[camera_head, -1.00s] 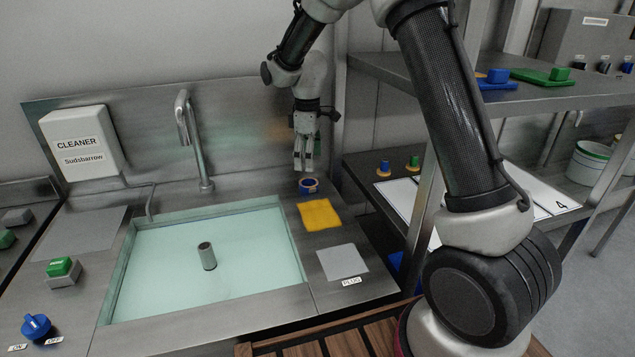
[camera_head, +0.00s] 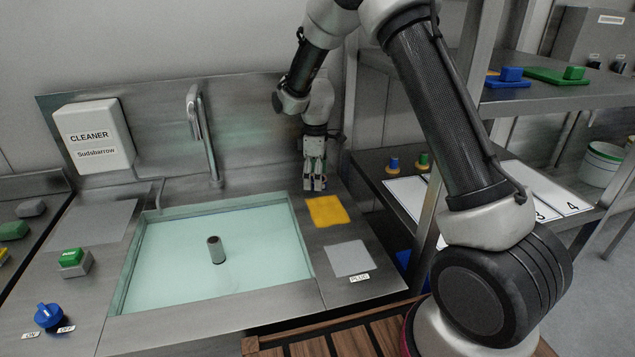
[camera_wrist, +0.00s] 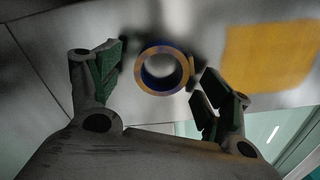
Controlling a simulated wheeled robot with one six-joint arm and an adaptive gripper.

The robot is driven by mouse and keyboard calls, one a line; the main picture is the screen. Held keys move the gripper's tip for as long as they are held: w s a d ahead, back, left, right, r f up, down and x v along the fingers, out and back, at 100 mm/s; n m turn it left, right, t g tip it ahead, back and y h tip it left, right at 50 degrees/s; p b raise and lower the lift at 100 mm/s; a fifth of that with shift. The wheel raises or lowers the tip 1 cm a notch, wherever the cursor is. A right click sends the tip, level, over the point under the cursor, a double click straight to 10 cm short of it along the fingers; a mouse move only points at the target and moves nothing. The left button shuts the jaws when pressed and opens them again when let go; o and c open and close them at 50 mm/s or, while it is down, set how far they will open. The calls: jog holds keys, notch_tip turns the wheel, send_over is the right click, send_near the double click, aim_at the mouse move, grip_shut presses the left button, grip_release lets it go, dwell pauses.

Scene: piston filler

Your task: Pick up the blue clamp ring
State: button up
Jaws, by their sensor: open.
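The blue clamp ring, with a yellowish rim, lies on the steel sink counter. In the wrist view the ring (camera_wrist: 163,68) sits between and just beyond the fingertips of my gripper (camera_wrist: 155,85). My gripper is open, with one finger on each side of the ring, and does not hold it. In the head view my gripper (camera_head: 316,184) points down at the counter behind the yellow cloth, and it hides most or all of the ring there.
The yellow cloth (camera_head: 327,210) lies just in front of my gripper. A grey pad (camera_head: 348,258) marked PLUG is nearer. The water-filled basin (camera_head: 153,290) with a grey cylinder (camera_head: 215,250) and a tap (camera_head: 203,140) are to the left. A shelf post (camera_head: 459,110) stands right.

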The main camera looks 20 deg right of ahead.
jog(key=c, duration=1.1)
jog(key=shift+c, duration=0.2)
